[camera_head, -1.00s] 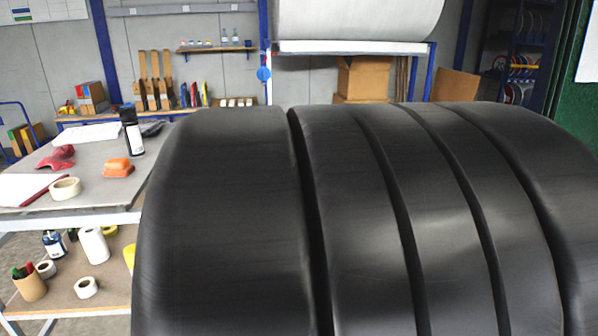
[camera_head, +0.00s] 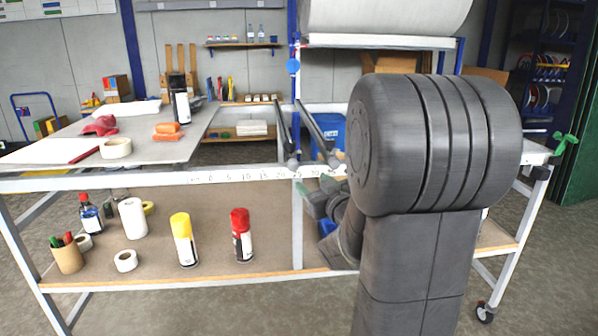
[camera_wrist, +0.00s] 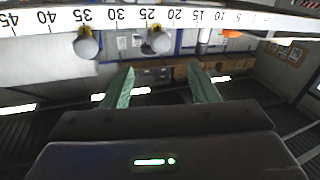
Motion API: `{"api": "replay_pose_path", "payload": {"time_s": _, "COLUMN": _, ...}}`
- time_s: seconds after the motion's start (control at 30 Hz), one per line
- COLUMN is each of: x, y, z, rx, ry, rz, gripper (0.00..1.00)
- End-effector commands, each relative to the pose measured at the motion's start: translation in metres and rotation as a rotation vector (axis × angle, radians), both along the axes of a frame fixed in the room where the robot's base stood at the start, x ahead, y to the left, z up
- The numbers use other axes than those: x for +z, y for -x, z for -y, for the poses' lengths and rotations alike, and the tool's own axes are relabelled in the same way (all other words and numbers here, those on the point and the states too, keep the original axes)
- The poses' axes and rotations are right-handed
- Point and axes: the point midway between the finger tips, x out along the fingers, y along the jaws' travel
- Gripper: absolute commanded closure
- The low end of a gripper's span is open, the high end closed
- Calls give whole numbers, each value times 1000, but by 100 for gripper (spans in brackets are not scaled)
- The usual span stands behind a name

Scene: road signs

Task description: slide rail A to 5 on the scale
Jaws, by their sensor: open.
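Two dark rails with round knob ends cross the worktable's front: the left rail (camera_head: 285,130) and the right rail (camera_head: 317,130). No letter is readable on either, so I cannot tell which is A. The scale (camera_head: 235,176) runs along the front edge and appears inverted in the wrist view (camera_wrist: 195,15). There, one knob (camera_wrist: 158,40) lies between 20 and 25, the other (camera_wrist: 87,43) near 35. The 5 mark (camera_wrist: 254,21) is farther right there. My gripper (camera_wrist: 163,72) is open and empty, its green fingers apart from both knobs. In the head view, my arm partly hides it (camera_head: 322,203).
The lower shelf (camera_head: 215,265) holds spray cans, a paper roll and a pen cup. A green clamp (camera_head: 565,143) is at the right end.

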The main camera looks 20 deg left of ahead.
Motion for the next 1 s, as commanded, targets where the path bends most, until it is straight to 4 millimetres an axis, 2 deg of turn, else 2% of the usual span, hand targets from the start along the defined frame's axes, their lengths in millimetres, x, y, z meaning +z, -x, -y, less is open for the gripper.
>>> {"api": "replay_pose_path", "payload": {"time_s": 0.3, "x": -1, "y": -42, "z": -51, "rx": 1, "ry": 2, "rz": 0, "gripper": 46}}
{"api": "replay_pose_path", "payload": {"time_s": 0.5, "x": -1, "y": -66, "z": -78, "rx": -1, "ry": 1, "rz": -1, "gripper": 46}}
{"api": "replay_pose_path", "payload": {"time_s": 0.7, "x": 0, "y": -78, "z": -92, "rx": -1, "ry": 2, "rz": 0, "gripper": 46}}
{"api": "replay_pose_path", "payload": {"time_s": 1.0, "x": 0, "y": -80, "z": -95, "rx": -2, "ry": 2, "rz": -2, "gripper": 46}}
